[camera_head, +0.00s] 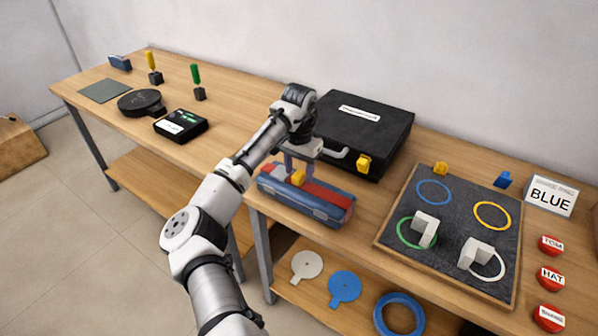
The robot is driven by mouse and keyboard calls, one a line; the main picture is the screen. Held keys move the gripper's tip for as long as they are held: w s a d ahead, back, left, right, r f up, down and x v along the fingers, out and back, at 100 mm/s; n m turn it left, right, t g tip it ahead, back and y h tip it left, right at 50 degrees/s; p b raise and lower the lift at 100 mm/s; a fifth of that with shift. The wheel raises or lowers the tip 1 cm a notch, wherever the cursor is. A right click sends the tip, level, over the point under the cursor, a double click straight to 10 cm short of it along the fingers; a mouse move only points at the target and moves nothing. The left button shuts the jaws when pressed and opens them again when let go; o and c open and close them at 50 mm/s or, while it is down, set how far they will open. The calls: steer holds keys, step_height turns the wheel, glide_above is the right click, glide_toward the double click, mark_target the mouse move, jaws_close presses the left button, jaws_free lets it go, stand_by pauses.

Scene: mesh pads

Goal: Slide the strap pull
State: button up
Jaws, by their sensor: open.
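A small yellow block (298,178), which looks like the strap pull, sits on a red strap (325,195) along the top of a long blue case (300,205). The case lies at the table's front edge. My gripper (297,172) points down over the left part of the case, and its fingers are open around or just beside the yellow block. My arm comes in from the lower left. I cannot tell whether the fingers touch the block.
A black case (365,125) with a handle and a yellow latch stands close behind. A dark board (455,255) with coloured rings and white blocks lies to the right. Left are a black box (181,125) and a round black object (142,102). Table between is bare.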

mark_target(299, 174)
step_height(299, 174, up, 13)
steer(key=b, duration=0.1)
steer(key=shift+b, duration=0.3)
